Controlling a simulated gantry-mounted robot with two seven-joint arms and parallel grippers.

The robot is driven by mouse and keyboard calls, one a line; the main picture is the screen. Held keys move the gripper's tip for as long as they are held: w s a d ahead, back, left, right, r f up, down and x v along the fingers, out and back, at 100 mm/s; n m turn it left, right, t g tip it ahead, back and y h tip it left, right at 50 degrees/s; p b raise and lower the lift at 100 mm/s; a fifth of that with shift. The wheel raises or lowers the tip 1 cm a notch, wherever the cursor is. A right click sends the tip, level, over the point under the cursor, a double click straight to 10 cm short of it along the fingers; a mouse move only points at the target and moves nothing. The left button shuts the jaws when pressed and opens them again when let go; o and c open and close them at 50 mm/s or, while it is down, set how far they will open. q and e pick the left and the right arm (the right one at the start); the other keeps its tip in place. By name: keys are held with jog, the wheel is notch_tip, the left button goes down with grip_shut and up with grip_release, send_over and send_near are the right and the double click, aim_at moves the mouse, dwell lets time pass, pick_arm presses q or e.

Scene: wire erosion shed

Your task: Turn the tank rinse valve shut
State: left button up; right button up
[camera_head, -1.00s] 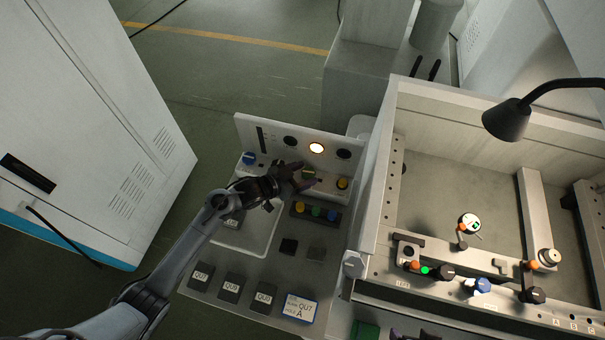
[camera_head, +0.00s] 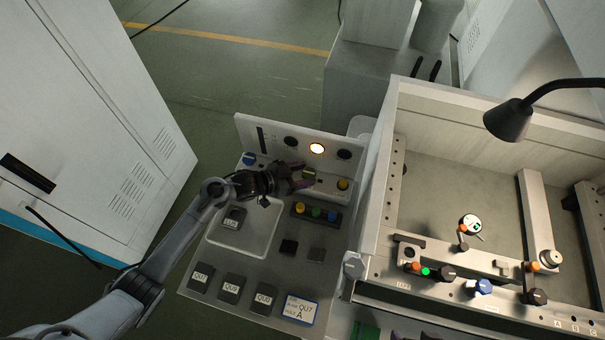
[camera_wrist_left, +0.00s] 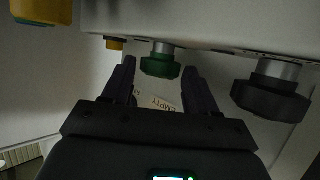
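A green knob (camera_wrist_left: 160,66) on a metal stem shows in the left wrist view, on the underside of a pale panel. It appears as an olive-green knob (camera_head: 309,173) on the small console in the head view. My left gripper (camera_head: 301,175) is beside it with its fingers apart. In the wrist view the fingertips (camera_wrist_left: 158,72) are on either side of the green knob, with visible gaps. No label naming the tank rinse valve is readable. My right gripper is not clearly visible.
A black knob (camera_wrist_left: 271,97) sits close right of the fingers. A shallow tray (camera_head: 272,247) lies below my arm; the walled tank (camera_head: 368,200) is at right.

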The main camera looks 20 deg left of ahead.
pick_arm(q)
jog(key=shift+o, duration=1.1)
jog(key=shift+s, duration=0.1)
jog(key=v, duration=1)
jog(key=shift+s+a, duration=0.2)
jog(key=shift+s, duration=0.1)
